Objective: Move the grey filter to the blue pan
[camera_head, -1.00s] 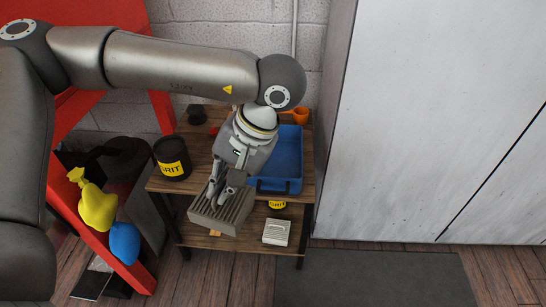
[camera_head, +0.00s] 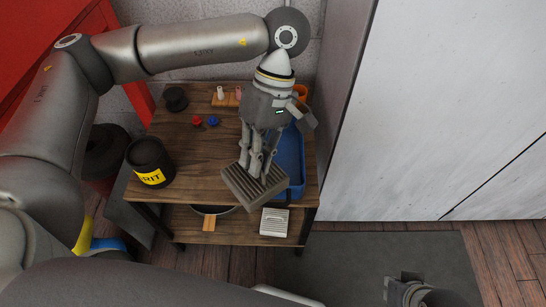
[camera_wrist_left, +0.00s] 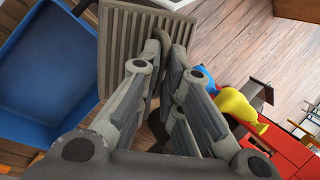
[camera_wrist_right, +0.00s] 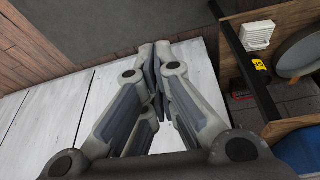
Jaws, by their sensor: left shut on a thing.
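The grey filter (camera_head: 252,194) is a ribbed block, held tilted in my left gripper (camera_head: 262,172). The fingers are shut on it, and it hangs in front of the blue pan's near-left part. The blue pan (camera_head: 290,155) sits on the right of the wooden table's top, partly hidden by the gripper and filter. In the left wrist view the filter (camera_wrist_left: 117,45) lies just beside the blue pan (camera_wrist_left: 45,75); I cannot tell its height above it. My right gripper (camera_wrist_right: 158,52) is shut and empty, away from the table; it also shows at the head view's bottom right (camera_head: 408,290).
On the wooden table (camera_head: 195,150) stand a black GRIT can (camera_head: 150,163), a dark knob-like part (camera_head: 175,98), small red (camera_head: 197,120) and blue (camera_head: 213,121) pieces, and an orange cup (camera_head: 300,92). A white ribbed block (camera_head: 274,222) is on the lower shelf. A pale wall (camera_head: 430,110) stands right.

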